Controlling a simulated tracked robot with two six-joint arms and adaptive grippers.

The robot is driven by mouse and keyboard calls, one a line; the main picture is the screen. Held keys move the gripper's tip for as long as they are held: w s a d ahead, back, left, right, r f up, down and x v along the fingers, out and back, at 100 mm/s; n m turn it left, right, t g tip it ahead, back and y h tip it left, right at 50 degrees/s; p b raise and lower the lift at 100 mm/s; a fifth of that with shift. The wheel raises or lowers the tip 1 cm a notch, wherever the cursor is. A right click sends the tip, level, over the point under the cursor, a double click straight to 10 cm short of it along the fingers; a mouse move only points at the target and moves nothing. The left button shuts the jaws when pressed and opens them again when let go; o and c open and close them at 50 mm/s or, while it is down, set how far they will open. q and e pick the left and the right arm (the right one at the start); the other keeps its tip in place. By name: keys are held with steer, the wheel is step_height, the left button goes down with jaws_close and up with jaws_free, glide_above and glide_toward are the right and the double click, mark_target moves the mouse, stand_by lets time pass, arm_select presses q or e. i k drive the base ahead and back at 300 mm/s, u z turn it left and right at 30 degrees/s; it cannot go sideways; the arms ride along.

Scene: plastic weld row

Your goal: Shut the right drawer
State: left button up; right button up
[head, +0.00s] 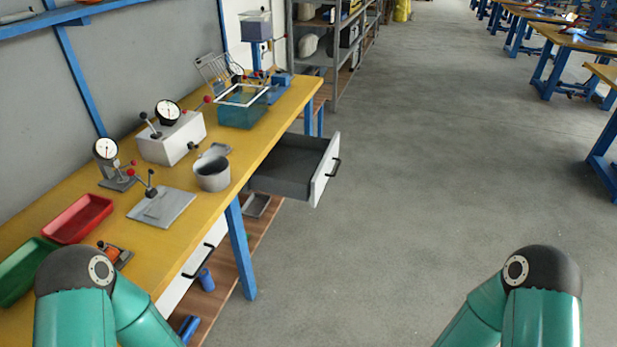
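The right drawer (325,169) is pulled out from under the far part of the yellow workbench. It has a white front with a dark handle (334,168) and a dark grey inside, which looks empty from here. A second white drawer front (190,274) with a dark handle (198,261) shows under the near part of the bench, partly hidden by the bench top and my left arm. My two arms show only as teal and black links at the bottom left and bottom right. Neither gripper is in the picture, and neither visible arm link touches the open drawer.
The yellow bench top (258,160) carries a grey cup (212,174), a red tray (78,219), a green tray (22,270) and gauge devices (171,138). A blue bench leg (240,250) stands left of the open drawer. The grey floor (420,200) to its right is clear.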

mark_target(299, 167)
steer(key=z, duration=0.2)
steer(key=i, duration=0.8)
steer(key=u, duration=0.15)
steer(key=k, duration=0.65)
steer(key=z, duration=0.45)
steer(key=i, duration=1.95)
steer(key=u, duration=0.5)
